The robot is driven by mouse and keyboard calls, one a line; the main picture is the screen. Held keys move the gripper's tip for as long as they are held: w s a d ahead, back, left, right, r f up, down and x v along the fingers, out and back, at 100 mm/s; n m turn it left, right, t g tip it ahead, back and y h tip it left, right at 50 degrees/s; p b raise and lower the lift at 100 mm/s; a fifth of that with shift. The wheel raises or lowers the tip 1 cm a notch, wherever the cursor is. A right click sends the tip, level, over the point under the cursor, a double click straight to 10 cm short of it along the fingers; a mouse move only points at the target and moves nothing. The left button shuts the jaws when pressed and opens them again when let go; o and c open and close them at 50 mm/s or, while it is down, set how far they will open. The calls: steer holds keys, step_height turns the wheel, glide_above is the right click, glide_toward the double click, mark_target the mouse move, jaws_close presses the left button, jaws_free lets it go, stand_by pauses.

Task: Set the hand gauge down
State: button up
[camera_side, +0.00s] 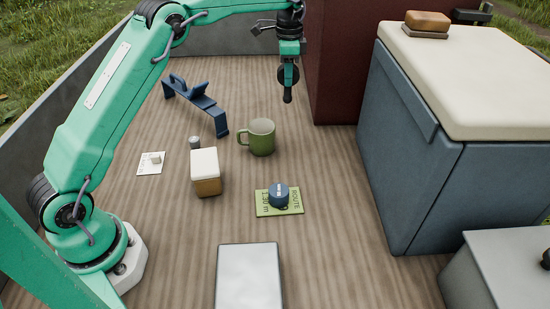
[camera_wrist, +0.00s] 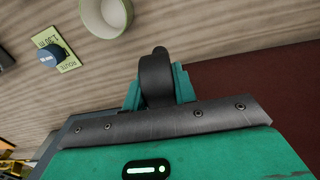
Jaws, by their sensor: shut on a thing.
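My gripper (camera_side: 288,75) is shut on a dark hand gauge (camera_side: 288,96), which has a rounded body and a short stem pointing down. It hangs above the wooden deck, behind the green mug, near the dark red panel. In the wrist view the gauge (camera_wrist: 155,80) sits between the teal fingers, with its narrow end sticking out beyond them. The jaws partly hide its body. A dark blue stand (camera_side: 197,102) with raised parts is on the deck to the left of my gripper. A green card (camera_side: 263,208) marked "ROUTE 1.30 m" lies nearer the camera, with a round blue device (camera_side: 278,194) on it.
A green mug (camera_side: 262,137) stands between the stand and the card. A cream-topped brown block (camera_side: 206,173), a small grey cylinder (camera_side: 195,142) and a white card (camera_side: 151,168) are at left. A blue-grey cooler (camera_side: 400,150) and dark red panel (camera_side: 340,60) bound the right. Bare deck surrounds the stand.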

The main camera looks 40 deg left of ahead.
steer(key=w+a+f, duration=0.3)
steer(key=a+f, duration=0.3)
steer(key=a, duration=0.4)
steer(key=shift+w+a+f, duration=0.25)
steer(key=shift+a+f, duration=0.05)
steer(key=shift+f, duration=0.1)
steer(key=shift+f, duration=1.9)
steer(key=shift+f, duration=0.15)
steer(key=o, duration=1.1)
steer(key=shift+c, duration=0.2)
